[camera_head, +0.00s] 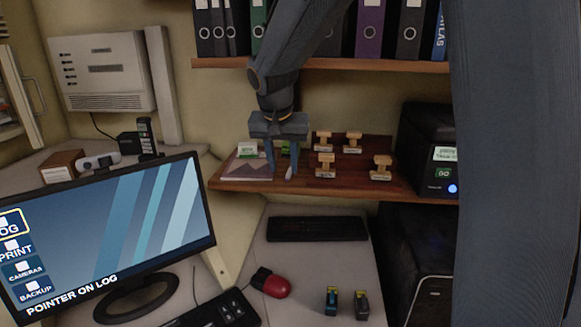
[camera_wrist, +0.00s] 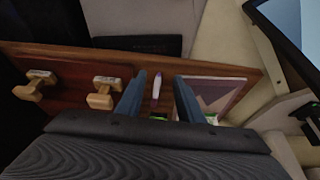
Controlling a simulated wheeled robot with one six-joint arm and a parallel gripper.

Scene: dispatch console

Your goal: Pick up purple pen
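My gripper (camera_wrist: 158,76) is open, with one finger on each side of the pen in that view. In the head view, my gripper (camera_head: 281,171) points down over the left part of the shelf (camera_head: 315,187). A small pale piece of the pen (camera_head: 289,173) shows beside its right fingertip. The fingers do not visibly touch the pen, and the height gap cannot be told.
Several wooden stamps (camera_head: 325,163) stand right of my gripper. A picture card (camera_head: 244,168) lies on its left. A binder shelf (camera_head: 350,66) is above. A black box (camera_head: 425,150) bounds the right. A monitor (camera_head: 110,235), keyboard (camera_head: 317,229) and red mouse (camera_head: 270,282) are below.

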